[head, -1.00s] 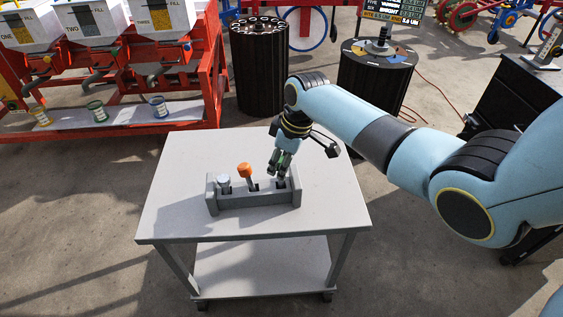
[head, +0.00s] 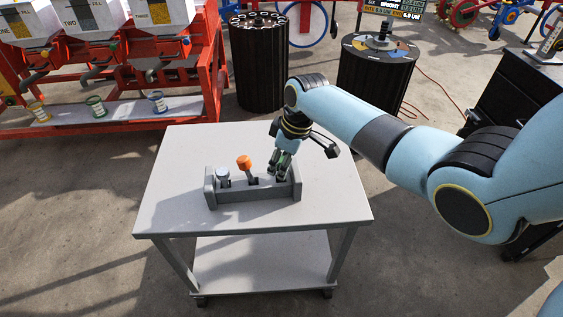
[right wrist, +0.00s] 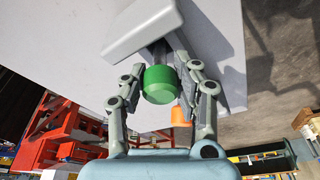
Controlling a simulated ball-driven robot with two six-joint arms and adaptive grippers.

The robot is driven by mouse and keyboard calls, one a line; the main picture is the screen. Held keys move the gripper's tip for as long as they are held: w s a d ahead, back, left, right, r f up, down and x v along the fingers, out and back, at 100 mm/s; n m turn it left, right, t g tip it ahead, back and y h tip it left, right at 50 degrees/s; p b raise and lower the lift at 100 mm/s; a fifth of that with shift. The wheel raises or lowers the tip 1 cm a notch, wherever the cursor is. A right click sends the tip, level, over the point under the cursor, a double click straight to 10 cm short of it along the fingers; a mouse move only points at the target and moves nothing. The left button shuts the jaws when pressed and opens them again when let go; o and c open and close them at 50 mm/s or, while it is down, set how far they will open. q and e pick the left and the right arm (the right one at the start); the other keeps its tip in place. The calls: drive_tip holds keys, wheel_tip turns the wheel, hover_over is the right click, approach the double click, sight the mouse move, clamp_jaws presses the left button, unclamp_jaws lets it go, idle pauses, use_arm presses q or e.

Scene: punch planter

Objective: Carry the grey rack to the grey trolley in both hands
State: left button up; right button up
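The grey rack (head: 253,193) stands on the top of the grey trolley (head: 325,208). In it stand a silver-topped punch (head: 223,174) at the left and an orange-topped punch (head: 245,163), tilted, near the middle. My right gripper (head: 279,174) points down at the rack's right end. In the right wrist view a green-topped punch (right wrist: 160,85) sits between its fingers, and the orange top (right wrist: 181,116) shows behind. The green head hides the fingertips' contact, so I cannot tell whether they grip its shaft. My left gripper is out of view.
A red frame (head: 207,85) with filling hoppers stands at the back left. A black ribbed drum (head: 258,70) and another drum with a disc top (head: 375,75) stand behind the trolley. A black cabinet (head: 510,90) is at the right. The trolley top around the rack is clear.

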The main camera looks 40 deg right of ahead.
sight(292, 182)
drive_tip(key=o, duration=0.5)
drive_tip(key=shift+r, duration=0.1)
drive_tip(key=v, duration=1.1)
drive_tip(key=shift+r, duration=0.4)
drive_tip(key=shift+d, duration=0.1)
